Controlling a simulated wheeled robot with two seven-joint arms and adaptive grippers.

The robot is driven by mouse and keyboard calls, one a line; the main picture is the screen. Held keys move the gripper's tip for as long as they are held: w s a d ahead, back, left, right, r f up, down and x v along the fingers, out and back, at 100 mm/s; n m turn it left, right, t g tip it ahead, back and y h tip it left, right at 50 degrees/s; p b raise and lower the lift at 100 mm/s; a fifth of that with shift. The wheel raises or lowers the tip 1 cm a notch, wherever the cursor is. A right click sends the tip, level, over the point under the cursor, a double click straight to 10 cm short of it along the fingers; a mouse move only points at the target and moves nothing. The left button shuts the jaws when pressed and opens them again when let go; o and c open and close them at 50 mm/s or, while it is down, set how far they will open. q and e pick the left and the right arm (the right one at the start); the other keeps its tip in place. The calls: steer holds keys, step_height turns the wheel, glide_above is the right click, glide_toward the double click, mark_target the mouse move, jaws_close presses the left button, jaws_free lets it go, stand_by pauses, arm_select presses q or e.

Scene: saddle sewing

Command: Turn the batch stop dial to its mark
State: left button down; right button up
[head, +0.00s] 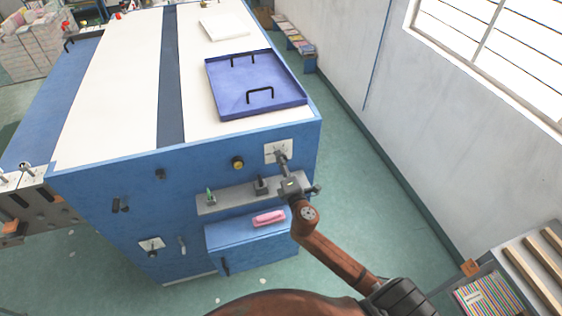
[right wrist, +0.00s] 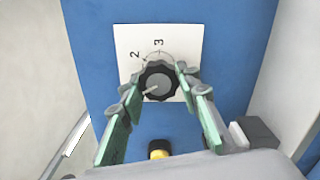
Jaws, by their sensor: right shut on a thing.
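The batch stop dial (right wrist: 158,84) is a black scalloped knob with a grey centre on a white plate (head: 270,153). The plate (right wrist: 190,42) carries a curved scale with the figures 2 and 3 showing above the knob; the rest is hidden. A pale line on the knob points down and left in the right wrist view. My right gripper (right wrist: 158,82) has its green-sided fingers on either side of the knob, shut on it. In the head view my right gripper (head: 281,158) reaches the plate and mostly hides the dial. My left gripper is not in view.
A yellow-and-black knob (head: 238,162) sits left of the plate. A grey shelf (head: 232,197) below holds a green-tipped item (head: 210,195); a pink item (head: 269,217) lies on a blue box. A blue tray (head: 235,97) rests on top. Open floor lies to the right.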

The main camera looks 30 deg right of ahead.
steer(key=o, duration=1.2)
steer(key=v, duration=1.2)
steer(key=shift+d+f, duration=0.1)
steer(key=shift+f, duration=0.05)
